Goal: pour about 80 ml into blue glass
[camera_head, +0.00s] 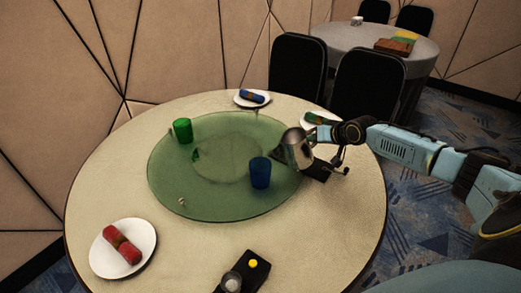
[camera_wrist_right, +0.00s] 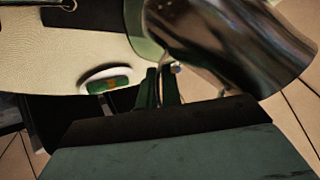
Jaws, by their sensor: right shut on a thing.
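The blue glass (camera_head: 260,173) stands upright on the green glass turntable (camera_head: 215,205), right of its middle. My right gripper (camera_head: 313,141) is shut on a shiny metal jug (camera_head: 294,150), which also fills the upper right of the right wrist view (camera_wrist_right: 235,45). The jug looks tilted, above and to the right of the blue glass and apart from it in the picture. I cannot see any stream or the liquid level in the glass. The gripper's green fingers (camera_wrist_right: 163,88) show below the jug. My left gripper is out of view.
A green glass (camera_head: 183,130) stands at the turntable's back left. Plates with rolled napkins lie around the cream table (camera_head: 190,265), including a red napkin (camera_head: 122,245) and a blue one (camera_head: 252,96). A black tray (camera_head: 254,268) is at the front. Black chairs (camera_head: 298,70) stand behind.

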